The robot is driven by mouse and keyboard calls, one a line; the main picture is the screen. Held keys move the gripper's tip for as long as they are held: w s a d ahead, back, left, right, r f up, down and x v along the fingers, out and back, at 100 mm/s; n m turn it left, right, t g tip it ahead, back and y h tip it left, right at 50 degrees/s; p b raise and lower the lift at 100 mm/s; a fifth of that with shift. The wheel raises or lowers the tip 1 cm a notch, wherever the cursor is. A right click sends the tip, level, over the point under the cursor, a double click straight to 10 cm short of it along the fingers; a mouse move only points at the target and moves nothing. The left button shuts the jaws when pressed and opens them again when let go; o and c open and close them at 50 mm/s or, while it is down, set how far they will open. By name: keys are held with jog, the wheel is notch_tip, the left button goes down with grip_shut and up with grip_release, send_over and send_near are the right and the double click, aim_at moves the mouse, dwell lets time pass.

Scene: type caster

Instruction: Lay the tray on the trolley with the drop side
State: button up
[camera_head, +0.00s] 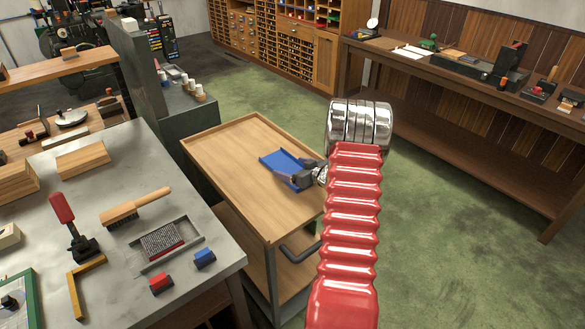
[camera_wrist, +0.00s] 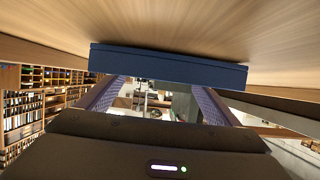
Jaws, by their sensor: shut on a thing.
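The blue tray (camera_head: 284,161) is over the wooden top of the trolley (camera_head: 215,152), near its right side. My gripper (camera_head: 289,181) is shut on the near end of the tray, reaching in over the trolley's right edge. In the wrist view the tray (camera_wrist: 170,66) is a dark blue bar across the ends of my fingers, close to the wood surface. I cannot tell whether the tray touches the wood. My gripper hides part of the tray's near end. The trolley has a thin raised rim and a dark handle at its near end.
A grey-topped bench (camera_head: 210,224) with a brush (camera_head: 135,207), a red-handled clamp and small blocks stands close on the trolley's left. A dark wooden workbench (camera_head: 480,84) stands at the right. The green floor (camera_head: 440,240) between is clear.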

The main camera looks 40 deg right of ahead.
dwell(0.3)
jog(key=o, duration=2)
jog(key=shift+f, duration=0.1)
jog(key=shift+s+r, duration=0.25)
jog(key=v, duration=1.1)
jog(key=shift+s+r, duration=0.1)
jog(key=shift+s, duration=0.15)
